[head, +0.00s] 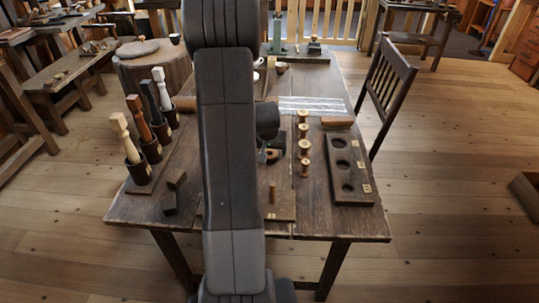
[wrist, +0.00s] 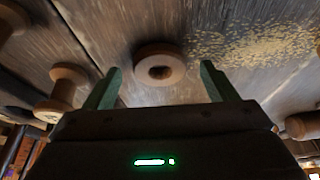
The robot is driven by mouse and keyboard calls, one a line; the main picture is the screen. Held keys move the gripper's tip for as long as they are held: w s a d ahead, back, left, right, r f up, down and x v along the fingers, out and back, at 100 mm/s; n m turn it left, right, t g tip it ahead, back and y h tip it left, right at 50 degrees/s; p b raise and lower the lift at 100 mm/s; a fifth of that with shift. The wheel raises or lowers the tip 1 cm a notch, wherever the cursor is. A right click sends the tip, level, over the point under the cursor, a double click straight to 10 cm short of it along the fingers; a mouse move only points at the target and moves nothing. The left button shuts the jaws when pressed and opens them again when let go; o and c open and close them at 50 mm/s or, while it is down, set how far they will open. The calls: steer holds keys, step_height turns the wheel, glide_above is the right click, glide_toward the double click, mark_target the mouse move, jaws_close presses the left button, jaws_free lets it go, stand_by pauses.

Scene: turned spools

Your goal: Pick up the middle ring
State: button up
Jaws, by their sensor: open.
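A round tan wooden ring (wrist: 160,66) with a dark centre hole shows in the wrist view. It lies just beyond and between the two green fingertips of my open gripper (wrist: 160,84), with clear space on both sides. I cannot tell its height or whether more of it is hidden below. In the head view my arm hides most of the gripper. A small orange-brown piece (head: 271,155) shows beside it on the table, but I cannot tell whether it is the same ring. Which ring is the middle one is not clear.
Several turned spools (head: 304,147) stand in a row to the right; one spool (wrist: 66,84) is left in the wrist view. A dark board with round holes (head: 349,187) lies at the right. A short peg (head: 272,192) stands near the front. Cups holding tools (head: 151,150) stand left.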

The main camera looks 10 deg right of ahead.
steer(key=shift+w+f, duration=0.15)
steer(key=shift+f, duration=0.15)
steer(key=shift+c, duration=0.2)
steer(key=c, duration=1)
steer(key=shift+r, duration=0.1)
step_height(320, 180, up, 10)
steer(key=shift+f+p, duration=0.1)
steer(key=shift+p, duration=0.25)
